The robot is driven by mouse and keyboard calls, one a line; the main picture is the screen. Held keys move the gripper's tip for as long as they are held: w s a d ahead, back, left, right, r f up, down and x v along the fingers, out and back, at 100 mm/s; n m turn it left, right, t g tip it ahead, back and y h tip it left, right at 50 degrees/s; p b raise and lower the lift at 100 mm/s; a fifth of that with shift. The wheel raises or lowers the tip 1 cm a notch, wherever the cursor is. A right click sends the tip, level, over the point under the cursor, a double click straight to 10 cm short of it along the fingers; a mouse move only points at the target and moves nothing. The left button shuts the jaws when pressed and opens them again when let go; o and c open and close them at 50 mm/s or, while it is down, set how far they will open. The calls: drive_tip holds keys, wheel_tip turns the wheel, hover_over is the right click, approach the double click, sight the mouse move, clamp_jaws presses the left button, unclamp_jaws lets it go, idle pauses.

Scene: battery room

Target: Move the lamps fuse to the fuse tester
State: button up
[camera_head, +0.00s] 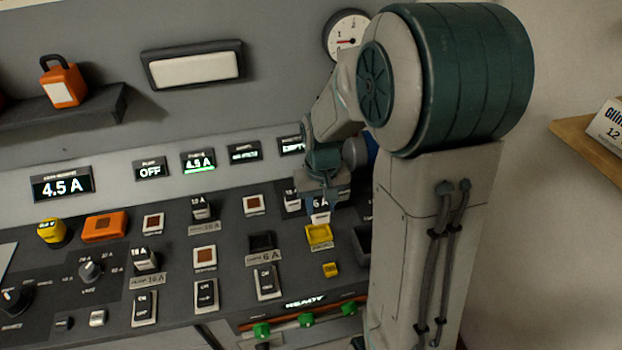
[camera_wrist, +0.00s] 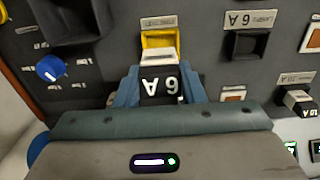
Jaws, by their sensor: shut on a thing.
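The lamps fuse (camera_head: 321,205) is a dark block marked 6 A with a pale lower end. My gripper (camera_head: 318,188) is shut on it; in the wrist view the blue fingers (camera_wrist: 160,78) hold the fuse (camera_wrist: 160,88) from both sides. The fuse tester is a yellow socket (camera_head: 318,236), also in the wrist view (camera_wrist: 157,40). The fuse's pale end overlaps the near part of the yellow socket in the wrist view. In the head view it hangs just above the socket; whether they touch is unclear. The lamps slot (camera_head: 261,242), labelled 6 A, is empty.
Several other fuses stand in the panel, one (camera_head: 201,208) left of my gripper. A yellow button (camera_head: 330,270) is just below the tester. A dark open bin (camera_wrist: 70,20) and a blue knob (camera_wrist: 50,68) lie beside the tester. Displays (camera_head: 62,187) line the panel's back.

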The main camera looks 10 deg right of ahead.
sight(320, 201)
drive_tip(key=shift+w+f, duration=0.1)
drive_tip(key=shift+w, duration=0.3)
drive_tip(key=shift+s+a+f+b, duration=0.1)
drive_tip(key=shift+s+f+b, duration=0.05)
drive_tip(key=shift+f+b, duration=2.05)
drive_tip(key=shift+f, duration=0.55)
drive_tip(key=shift+f+b, duration=0.6)
drive_tip(key=shift+f, duration=0.05)
drive_tip(key=o, duration=0.7)
drive_tip(key=shift+o, duration=0.2)
drive_tip(key=shift+r, duration=0.15)
wheel_tip(320, 201, up, 11)
drive_tip(key=p, duration=0.8)
drive_tip(key=shift+f, duration=0.2)
drive_tip(key=shift+r, duration=0.1)
